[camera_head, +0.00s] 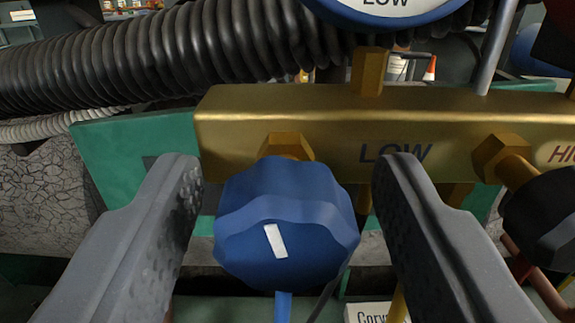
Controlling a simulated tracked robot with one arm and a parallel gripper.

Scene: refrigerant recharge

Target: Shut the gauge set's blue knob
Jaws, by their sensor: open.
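The blue knob (285,215) sits at the lower middle of the camera view, on a brass stem below the gauge set's brass manifold (245,112). The manifold is marked "LOW" above and right of the knob. The knob has a ribbed edge and a white mark that tilts slightly, its top toward the left. My gripper (285,170) is open, with one dark finger on each side of the knob. Gaps show between the knob and both fingers, the right one narrow. The blue-rimmed "LOW" gauge (385,12) is cut off at the top.
A black knob (543,210) on another brass stem is at the right, beyond my right finger. A thick black corrugated hose (170,50) crosses the upper left. A green plate (120,160) is behind the manifold. A blue hose (283,305) shows below the blue knob.

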